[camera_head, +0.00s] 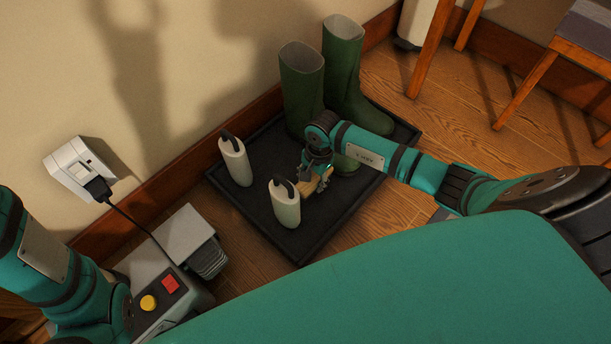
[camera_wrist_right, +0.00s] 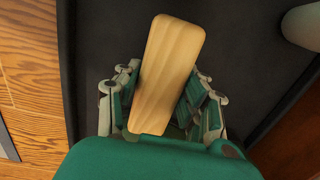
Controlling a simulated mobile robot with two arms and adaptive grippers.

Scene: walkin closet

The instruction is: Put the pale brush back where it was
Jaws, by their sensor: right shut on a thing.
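The pale brush (camera_wrist_right: 165,75) is a light wooden block in the right wrist view, lying between the fingers of my right gripper (camera_wrist_right: 163,100). In the head view my right gripper (camera_head: 316,176) is over the black tray (camera_head: 299,254), and the pale brush (camera_head: 311,187) shows partly beneath it. My right gripper is shut on the brush. I cannot tell whether the brush touches the tray. My left arm shows at the lower left of the head view, but its gripper is not in view.
Two pale bottle-like items with dark tops (camera_head: 235,161) (camera_head: 285,204) stand on the tray, close left of my right gripper. Green boots (camera_head: 302,88) stand at the tray's back. A grey box with buttons (camera_head: 165,290) is at lower left. Wooden chair legs (camera_head: 430,50) are at upper right.

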